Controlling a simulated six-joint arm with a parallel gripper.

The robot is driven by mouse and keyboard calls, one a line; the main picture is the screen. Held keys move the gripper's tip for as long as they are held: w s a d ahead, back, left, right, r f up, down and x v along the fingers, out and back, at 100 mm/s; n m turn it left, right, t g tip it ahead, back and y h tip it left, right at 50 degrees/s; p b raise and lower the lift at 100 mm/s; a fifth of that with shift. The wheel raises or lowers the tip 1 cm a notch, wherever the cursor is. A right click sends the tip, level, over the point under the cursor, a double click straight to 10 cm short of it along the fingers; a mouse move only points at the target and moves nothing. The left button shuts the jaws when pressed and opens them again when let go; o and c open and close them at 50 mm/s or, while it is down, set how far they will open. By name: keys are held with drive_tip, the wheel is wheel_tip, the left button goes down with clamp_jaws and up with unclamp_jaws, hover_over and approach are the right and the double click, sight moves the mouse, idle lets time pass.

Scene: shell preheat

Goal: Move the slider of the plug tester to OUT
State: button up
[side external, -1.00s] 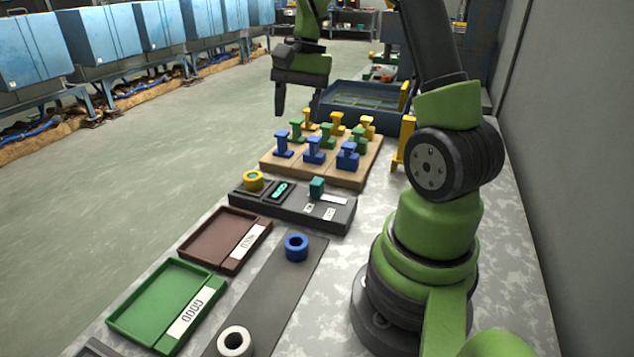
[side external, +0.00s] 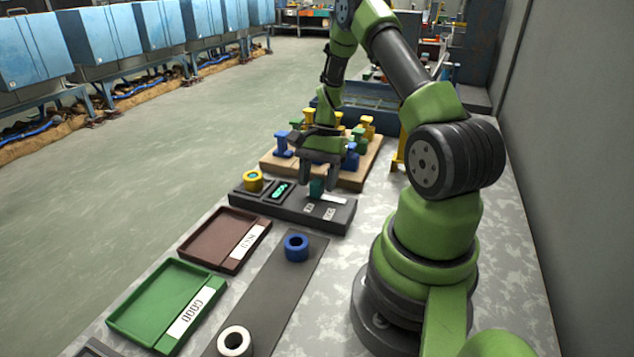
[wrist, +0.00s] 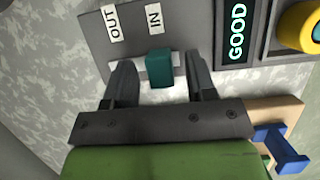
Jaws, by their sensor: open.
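The plug tester (side external: 290,207) is a dark box on the bench. Its teal slider knob (wrist: 159,68) stands upright in a white slot, in line with the IN label (wrist: 154,18); the OUT label (wrist: 112,22) is to its left in the wrist view. In the side view the knob (side external: 317,188) is partly covered by my fingers. My gripper (wrist: 160,75) is open, with one finger on each side of the knob and a visible gap on both sides. The tester's display (wrist: 237,32) reads GOOD.
A yellow ring (side external: 253,181) sits at the tester's left end. A wooden block (side external: 350,178) with several coloured plugs is just behind my gripper. A brown tray (side external: 213,232), a green tray (side external: 150,290) and a blue ring (side external: 296,247) lie in front.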

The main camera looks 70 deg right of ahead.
sight(336, 205)
drive_tip(key=shift+a+f, duration=0.2)
drive_tip(key=shift+f, duration=0.25)
drive_tip(key=shift+c, duration=0.5)
clamp_jaws()
drive_tip(key=shift+s, duration=2.55)
drive_tip(key=shift+o, duration=0.5)
unclamp_jaws()
drive_tip(key=shift+w+r, duration=0.1)
drive_tip(key=v, duration=1)
